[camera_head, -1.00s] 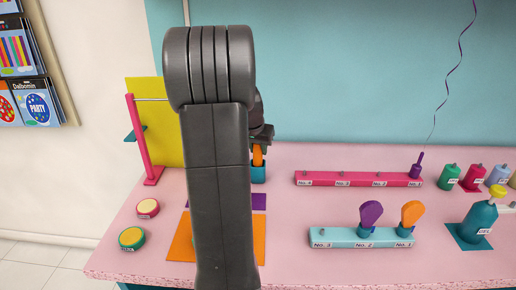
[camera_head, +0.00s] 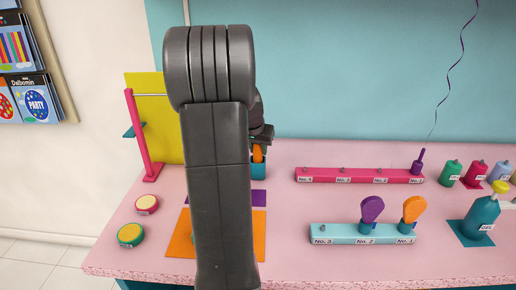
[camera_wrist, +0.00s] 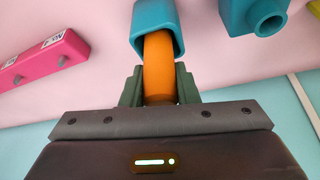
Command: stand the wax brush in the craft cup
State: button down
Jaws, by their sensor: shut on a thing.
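The wax brush shows as an orange handle (camera_wrist: 158,70) in the wrist view. My gripper (camera_wrist: 159,98) is shut on it. The handle runs from the fingers into the mouth of a teal, square-sided cup (camera_wrist: 170,14), which I take as the craft cup. The brush's far end is hidden inside. In the head view the teal cup (camera_head: 258,172) stands on the pink table behind my arm, partly covered. The orange handle (camera_head: 257,154) rises above it, below my gripper (camera_head: 260,145). Whether the brush touches the cup's bottom cannot be seen.
A pink pegged rail (camera_head: 340,175) and a light-blue rail (camera_head: 335,234) with paddles lie to the right. Bottles (camera_head: 482,222) stand further right. A yellow board (camera_head: 152,125) on a pink stand is to the left. Another teal piece (camera_wrist: 247,14) is near the cup.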

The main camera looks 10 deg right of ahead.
jog(key=shift+f, duration=0.2)
dwell(0.4)
grip_release()
dwell(0.3)
jog(key=shift+r, duration=0.15)
jog(key=p+v, duration=0.4)
jog(key=v, duration=0.4)
jog(key=shift+s+r, duration=0.25)
jog(key=shift+r, duration=0.1)
dwell(1.0)
jog(key=shift+b+x, duration=1.3)
jog(key=shift+x, duration=1.45)
jog(key=shift+a+r, duration=0.1)
